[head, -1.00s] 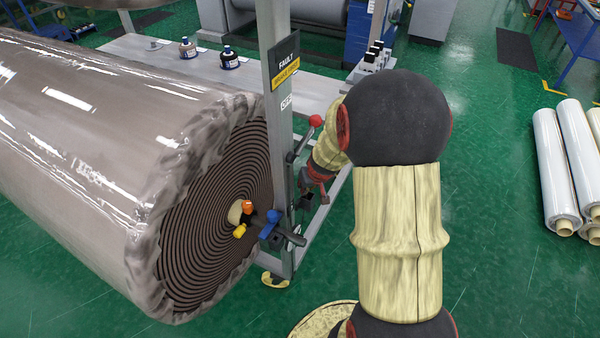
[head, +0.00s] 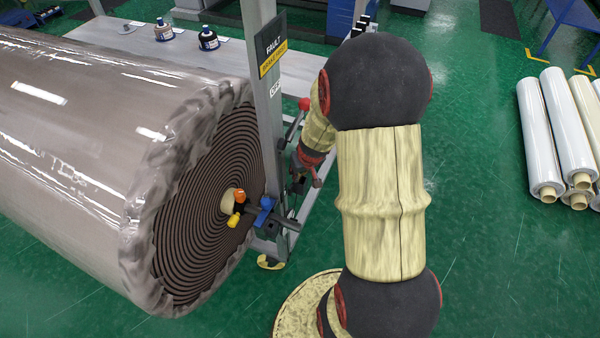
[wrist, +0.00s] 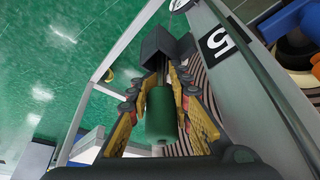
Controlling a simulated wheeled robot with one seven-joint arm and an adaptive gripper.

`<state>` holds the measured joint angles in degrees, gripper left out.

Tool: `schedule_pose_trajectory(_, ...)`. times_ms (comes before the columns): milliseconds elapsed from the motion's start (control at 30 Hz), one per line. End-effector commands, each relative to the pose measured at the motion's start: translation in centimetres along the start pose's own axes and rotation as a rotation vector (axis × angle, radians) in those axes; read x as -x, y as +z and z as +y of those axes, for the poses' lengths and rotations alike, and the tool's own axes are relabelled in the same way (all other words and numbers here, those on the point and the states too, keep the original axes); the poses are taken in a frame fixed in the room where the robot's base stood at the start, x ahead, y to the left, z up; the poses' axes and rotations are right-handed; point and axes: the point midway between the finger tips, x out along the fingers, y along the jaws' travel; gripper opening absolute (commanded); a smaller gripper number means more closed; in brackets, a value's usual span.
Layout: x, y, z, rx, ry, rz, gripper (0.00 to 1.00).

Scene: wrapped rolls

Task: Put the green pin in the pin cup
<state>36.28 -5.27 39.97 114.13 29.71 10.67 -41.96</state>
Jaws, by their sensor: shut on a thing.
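The green pin (wrist: 160,112) shows in the wrist view as a thick green cylinder between the yellow-padded fingers of my gripper (wrist: 168,90). My gripper is shut on it. Thin grey metal runs from the green part toward a dark, square-edged block (wrist: 166,46) just beyond; I cannot tell whether they touch or whether this block is the pin cup. In the head view my gripper (head: 316,180) is small, beside the grey post (head: 268,130), and the pin cannot be made out there.
A large wrapped roll (head: 90,130) fills the left, with orange, yellow and blue knobs at its core. A red-knobbed lever (head: 304,104) is on the post near my arm. Bottles stand on a grey bench (head: 185,62). White rolls (head: 540,135) lie right; green floor is open between.

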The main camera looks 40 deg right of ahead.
Motion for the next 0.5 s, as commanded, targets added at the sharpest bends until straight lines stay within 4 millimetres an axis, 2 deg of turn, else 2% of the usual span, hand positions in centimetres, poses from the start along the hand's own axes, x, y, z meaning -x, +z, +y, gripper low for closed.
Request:
schedule_pose_trajectory(33, -0.25, 0.09, 0.0, 0.0, 0.0, 0.0, 0.0)
schedule_pose_trajectory(67, -0.17, 0.09, -0.01, 0.0, 0.0, 0.0, 0.2)
schedule_pose_trajectory(400, -0.13, 0.09, -0.02, 0.0, 0.0, -0.001, 0.39)
schedule_pose_trajectory(500, -0.12, 0.08, -0.02, 0.0, 0.0, -0.001, 0.4)
